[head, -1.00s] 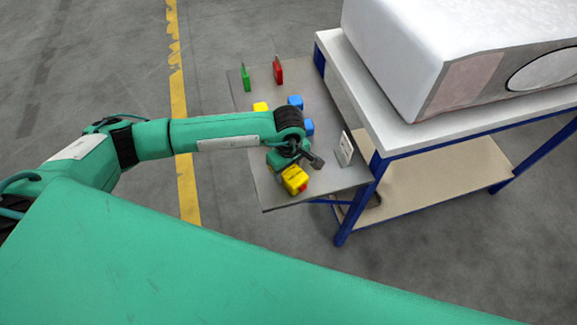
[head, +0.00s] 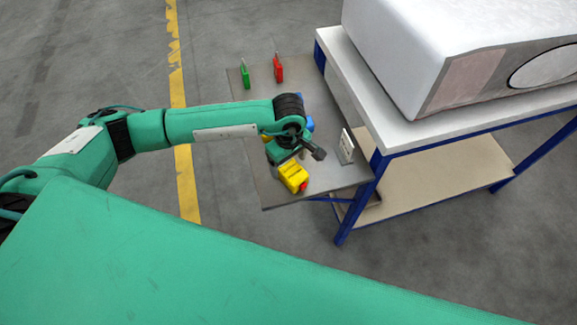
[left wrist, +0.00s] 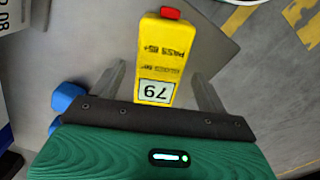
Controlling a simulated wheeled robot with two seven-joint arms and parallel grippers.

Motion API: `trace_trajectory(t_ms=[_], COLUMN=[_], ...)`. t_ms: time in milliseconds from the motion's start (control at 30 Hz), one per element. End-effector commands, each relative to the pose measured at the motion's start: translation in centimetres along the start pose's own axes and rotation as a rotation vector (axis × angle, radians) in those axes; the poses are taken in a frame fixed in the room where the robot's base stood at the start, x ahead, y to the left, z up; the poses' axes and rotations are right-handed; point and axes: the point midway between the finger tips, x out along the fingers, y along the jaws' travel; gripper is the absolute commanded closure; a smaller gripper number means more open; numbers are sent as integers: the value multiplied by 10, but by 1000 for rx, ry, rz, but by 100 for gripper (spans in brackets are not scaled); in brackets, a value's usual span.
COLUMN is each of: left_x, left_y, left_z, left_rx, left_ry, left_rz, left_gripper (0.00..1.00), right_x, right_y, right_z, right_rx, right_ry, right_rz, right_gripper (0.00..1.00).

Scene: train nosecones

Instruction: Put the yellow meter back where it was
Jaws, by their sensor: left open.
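The yellow meter (head: 294,178), with a red end, is at the near end of the grey side table in the head view. In the left wrist view the yellow meter (left wrist: 165,50) shows a display reading 79 and a red tip at the top. My left gripper (head: 286,162) is right by the meter. In the left wrist view the fingers of my left gripper (left wrist: 160,74) are spread on either side of the meter, with gaps showing between them and it. I cannot tell whether the meter rests on the table. My right gripper is not in view.
The grey side table (head: 262,92) holds a green item (head: 245,77), a red item (head: 278,69), blue items (head: 309,124) partly behind my arm, and an upright white card (head: 346,147). A blue-framed workbench (head: 385,135) bearing a large white nosecone (head: 410,50) stands at the right.

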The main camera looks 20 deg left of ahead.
Motion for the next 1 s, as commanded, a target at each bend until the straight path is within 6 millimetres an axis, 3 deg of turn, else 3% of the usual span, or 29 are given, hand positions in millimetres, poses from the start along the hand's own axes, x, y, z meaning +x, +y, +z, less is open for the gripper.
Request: trace_trajectory(t_ms=[200,400,600,1000], left_x=[-47,-81,-94,-94], left_y=[1,1,0,0], left_z=[-1,-1,0,0], left_rx=[2,1,0,0], left_ry=[3,2,1,1], left_rz=[5,3,1,0], left_gripper=[24,24,24,24], right_x=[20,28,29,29], right_y=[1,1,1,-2], right_z=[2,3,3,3], right_rx=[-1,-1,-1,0], right_ry=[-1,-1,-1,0], right_rz=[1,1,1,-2], right_gripper=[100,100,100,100])
